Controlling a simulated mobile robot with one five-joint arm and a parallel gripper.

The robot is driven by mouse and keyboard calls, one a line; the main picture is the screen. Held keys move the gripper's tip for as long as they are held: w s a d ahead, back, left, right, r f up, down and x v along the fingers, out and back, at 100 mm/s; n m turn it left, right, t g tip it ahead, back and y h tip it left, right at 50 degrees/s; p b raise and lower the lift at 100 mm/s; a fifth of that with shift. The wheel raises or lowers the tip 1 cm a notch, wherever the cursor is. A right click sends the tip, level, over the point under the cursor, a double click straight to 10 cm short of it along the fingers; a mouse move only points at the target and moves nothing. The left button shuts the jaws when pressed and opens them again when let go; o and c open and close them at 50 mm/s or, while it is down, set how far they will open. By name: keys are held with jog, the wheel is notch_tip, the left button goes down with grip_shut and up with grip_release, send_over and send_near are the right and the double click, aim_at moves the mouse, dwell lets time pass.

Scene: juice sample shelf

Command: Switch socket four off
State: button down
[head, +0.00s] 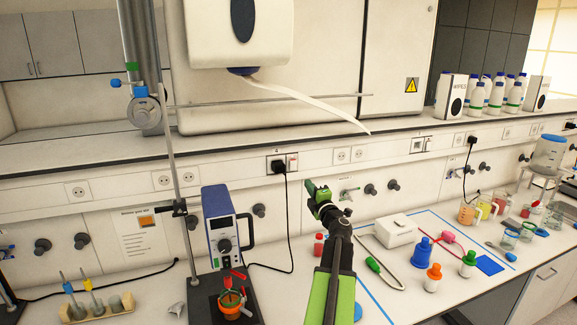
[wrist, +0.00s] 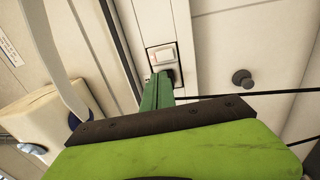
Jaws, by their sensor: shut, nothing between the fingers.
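A wall socket (head: 277,165) with a black plug (head: 280,168) in it sits in the trunking strip at the middle of the head view. A small mark above it looks like a 4. Its pale rocker switch (head: 292,162) is to the right of the plug. In the wrist view the switch (wrist: 164,54) shows just beyond the fingertips, beside the dark plug. My gripper (head: 312,187) is shut and empty, its green fingers (wrist: 157,90) pointing at the socket. I cannot tell whether they touch it, nor the switch's position.
A black cable hangs from the plug. Dark wall knobs (head: 370,190) stick out to the right. Bottles and a white box (head: 396,232) stand on the bench.

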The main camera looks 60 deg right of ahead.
jog(key=shift+s, duration=0.1)
jog(key=p, duration=0.2)
send_near(294, 162)
jog(key=x, duration=0.6)
jog(key=shift+w+d+f, duration=0.1)
jog(key=shift+w+d, duration=0.1)
jog(key=shift+w, duration=0.1)
jog(key=shift+w+d+r, duration=0.1)
jog(key=shift+w+r, duration=0.15)
jog(key=shift+s+a, duration=0.35)
jog(key=shift+a, duration=0.1)
jog(key=s+a+r+p, duration=0.2)
jog(key=s+a, duration=0.5)
jog(key=s, duration=0.3)
jog(key=shift+s+a, duration=0.2)
jog(key=shift+s, duration=0.05)
